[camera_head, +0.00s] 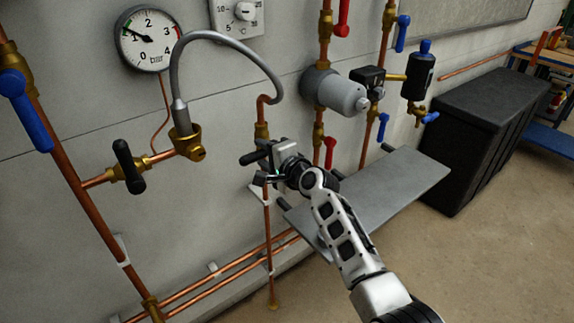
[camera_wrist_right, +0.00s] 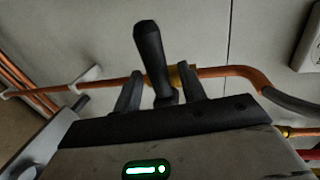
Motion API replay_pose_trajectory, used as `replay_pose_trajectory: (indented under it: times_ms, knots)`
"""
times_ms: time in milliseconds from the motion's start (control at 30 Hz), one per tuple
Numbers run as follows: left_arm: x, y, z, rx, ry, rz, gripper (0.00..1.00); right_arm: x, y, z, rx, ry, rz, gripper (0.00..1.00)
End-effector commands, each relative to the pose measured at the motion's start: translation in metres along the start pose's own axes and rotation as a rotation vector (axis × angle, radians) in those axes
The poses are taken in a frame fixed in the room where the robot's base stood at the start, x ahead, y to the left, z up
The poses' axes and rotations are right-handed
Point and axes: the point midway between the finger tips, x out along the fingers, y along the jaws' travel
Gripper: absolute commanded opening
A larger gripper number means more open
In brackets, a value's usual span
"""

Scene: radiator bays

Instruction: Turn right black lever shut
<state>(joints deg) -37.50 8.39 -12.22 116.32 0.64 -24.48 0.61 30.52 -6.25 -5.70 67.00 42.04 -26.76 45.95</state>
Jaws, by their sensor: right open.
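The right black lever (camera_head: 252,157) sits on the vertical copper pipe below the grey hose's right end, and its handle sticks out to the left. My right gripper (camera_head: 264,170) is at this lever and partly hides its valve. In the right wrist view the black lever (camera_wrist_right: 150,50) stands between the two open fingers of the gripper (camera_wrist_right: 160,76), its handle reaching beyond the fingertips. Contact with either finger cannot be made out. The left black lever (camera_head: 128,166) is on the pipe at the left, well apart from the gripper. My left gripper is not in view.
A grey flexible hose (camera_head: 222,38) arches above the right lever. A pressure gauge (camera_head: 148,39) hangs on the wall. A grey shelf (camera_head: 395,190) lies behind and right of my arm. Low copper pipes (camera_head: 225,272) run along the wall. A black box (camera_head: 480,130) stands at right.

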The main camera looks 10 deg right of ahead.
Motion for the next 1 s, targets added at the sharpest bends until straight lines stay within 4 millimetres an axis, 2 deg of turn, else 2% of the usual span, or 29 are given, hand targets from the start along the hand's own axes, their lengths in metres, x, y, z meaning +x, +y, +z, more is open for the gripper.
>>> replay_pose_trajectory:
  times_ms: [67,600,800,1000]
  knots:
    - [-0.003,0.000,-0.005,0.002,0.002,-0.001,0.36,-0.014,-0.001,0.000,-0.001,0.002,0.001,0.41]
    - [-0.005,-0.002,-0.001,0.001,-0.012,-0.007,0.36,-0.126,0.000,0.000,0.000,0.001,0.002,0.41]
    - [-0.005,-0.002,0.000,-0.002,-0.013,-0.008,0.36,-0.144,0.000,0.000,0.001,0.000,0.002,0.41]
    - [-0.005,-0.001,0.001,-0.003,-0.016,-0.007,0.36,-0.147,0.000,0.001,0.001,-0.001,0.002,0.41]
